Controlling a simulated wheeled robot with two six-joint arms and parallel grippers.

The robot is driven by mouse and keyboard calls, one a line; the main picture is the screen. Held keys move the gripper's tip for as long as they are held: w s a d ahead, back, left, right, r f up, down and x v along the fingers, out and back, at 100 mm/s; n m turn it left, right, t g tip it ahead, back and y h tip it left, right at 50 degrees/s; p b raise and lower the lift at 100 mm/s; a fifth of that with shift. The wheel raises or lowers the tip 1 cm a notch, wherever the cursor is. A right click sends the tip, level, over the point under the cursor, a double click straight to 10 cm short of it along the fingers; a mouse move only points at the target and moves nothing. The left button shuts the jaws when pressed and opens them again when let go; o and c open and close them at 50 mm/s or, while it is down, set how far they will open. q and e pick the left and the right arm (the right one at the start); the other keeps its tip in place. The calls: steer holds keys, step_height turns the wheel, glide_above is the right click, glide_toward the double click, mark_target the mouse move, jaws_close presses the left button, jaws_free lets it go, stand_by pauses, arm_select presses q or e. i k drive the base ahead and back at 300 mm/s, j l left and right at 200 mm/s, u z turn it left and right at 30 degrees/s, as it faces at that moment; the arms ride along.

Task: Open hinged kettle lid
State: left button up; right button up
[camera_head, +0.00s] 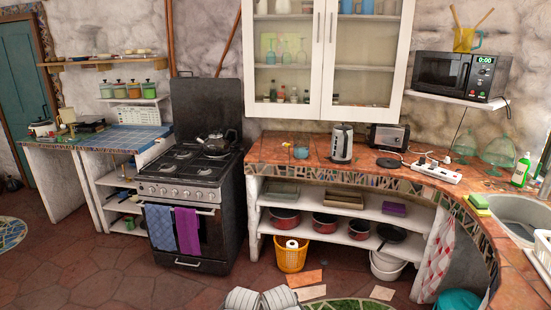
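A silver and dark electric kettle (341,145) stands upright on the tiled counter, below the right part of the wall cabinet. Its lid (343,126) looks shut, though it is small in this view. A dark stovetop kettle (216,143) also stands on the stove at the left. Neither of my grippers is in view. Only pale, rounded parts that look like my own arms show at the bottom edge, well short of the counter.
A toaster (389,136) stands right of the electric kettle, with a dark round disc (389,163) in front. A blue cup (301,151) is to its left. A white power strip (437,173) lies further right.

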mark_target(343, 127)
steer(key=i+j, duration=0.1)
steer(key=i, duration=1.6)
steer(key=i+l+z, duration=0.3)
steer(key=i, duration=0.3)
steer(key=i+l+z, duration=0.1)
steer(key=i+z, duration=0.15)
steer(key=i, duration=0.35)
